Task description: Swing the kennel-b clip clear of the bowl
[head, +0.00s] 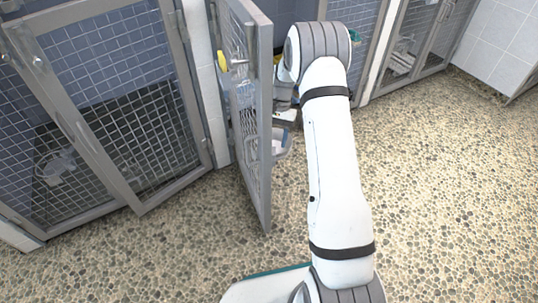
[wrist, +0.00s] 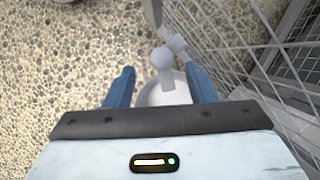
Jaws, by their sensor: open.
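In the wrist view my gripper (wrist: 160,80) is open, its two blue fingers apart on either side of a grey clip (wrist: 163,62) with a rounded end. The clip stands over a pale round bowl (wrist: 150,96), mostly hidden by the clip and my gripper's body. I cannot tell whether the clip touches the bowl or a finger. In the head view a pale bowl-like holder (head: 281,146) shows beside the open mesh door (head: 262,190), beneath my gripper, which is mostly hidden by the door and my arm.
The open door stands out from the kennel row, with a yellow tag (head: 221,62) and a latch knob (head: 239,62). A shut kennel door (head: 165,190) is at left. Pebbled floor (head: 450,200) is clear at right.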

